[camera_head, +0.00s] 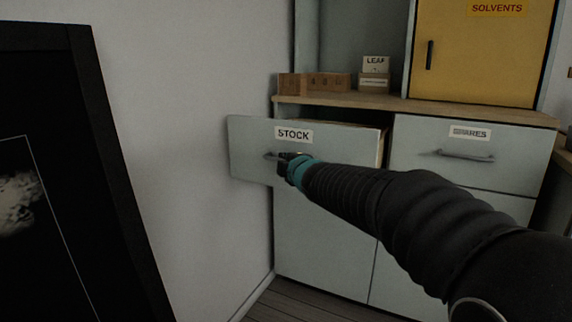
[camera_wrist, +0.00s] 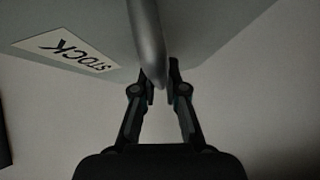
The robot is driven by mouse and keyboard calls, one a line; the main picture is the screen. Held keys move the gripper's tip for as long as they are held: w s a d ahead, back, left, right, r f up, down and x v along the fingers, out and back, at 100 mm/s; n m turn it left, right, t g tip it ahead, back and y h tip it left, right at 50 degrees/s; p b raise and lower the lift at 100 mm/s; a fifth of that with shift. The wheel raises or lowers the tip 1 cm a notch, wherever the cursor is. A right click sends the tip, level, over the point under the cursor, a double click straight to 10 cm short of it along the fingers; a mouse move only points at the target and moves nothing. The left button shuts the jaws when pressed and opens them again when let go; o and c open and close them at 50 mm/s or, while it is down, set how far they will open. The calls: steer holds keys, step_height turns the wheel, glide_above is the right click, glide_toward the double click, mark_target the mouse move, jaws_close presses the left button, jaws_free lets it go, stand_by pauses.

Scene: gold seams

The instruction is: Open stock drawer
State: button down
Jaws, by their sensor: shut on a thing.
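The stock drawer (camera_head: 335,142) is a pale grey front with a STOCK label (camera_head: 294,134), at the left of the cabinet. It stands out from the cabinet, with its side and a dark gap showing at its right end. My gripper (camera_head: 284,160) is at the drawer's handle (camera_head: 270,156). In the wrist view the grey bar handle (camera_wrist: 148,45) runs between the two fingers of my gripper (camera_wrist: 160,88), which is shut on it. The drawer front (camera_wrist: 190,25) and its label (camera_wrist: 65,52) show tilted there. My arm hides part of the drawer's lower right.
The spares drawer (camera_head: 500,140) on the right is shut, level with the cabinet. The wooden counter (camera_head: 450,108) holds wooden blocks (camera_head: 315,83), a LEAF box (camera_head: 375,72) and a yellow solvents cabinet (camera_head: 485,50). A white wall (camera_head: 190,90) stands close on the left, with a dark framed panel (camera_head: 75,170) nearer.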

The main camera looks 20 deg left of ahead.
steer(key=shift+s, duration=0.25)
steer(key=c, duration=1.2)
jaws_free()
steer(key=v, duration=1.2)
